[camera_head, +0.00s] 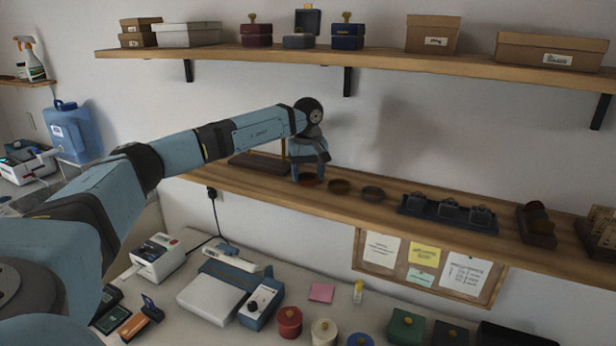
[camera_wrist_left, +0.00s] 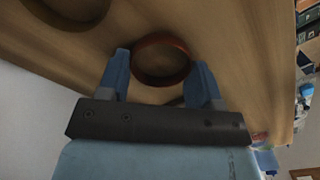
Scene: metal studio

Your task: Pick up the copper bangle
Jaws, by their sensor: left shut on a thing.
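The copper bangle (camera_wrist_left: 160,81), a reddish-brown ring, lies between the blue fingers of my left gripper (camera_wrist_left: 162,68) in the left wrist view. The fingers are closed against its outer sides. In the head view my left gripper (camera_head: 308,174) points down at the lower shelf, and the bangle (camera_head: 309,183) shows partly between its fingertips at shelf height. I cannot tell whether it is lifted off the wood. My right gripper is not in view.
On the lower wooden shelf (camera_head: 400,214), a brown ring (camera_head: 340,187) and a darker ring (camera_head: 372,193) lie just right of the gripper. Farther right is a dark tray (camera_head: 445,213). A wooden stand (camera_head: 258,162) is close on the left. The upper shelf (camera_head: 370,57) overhangs.

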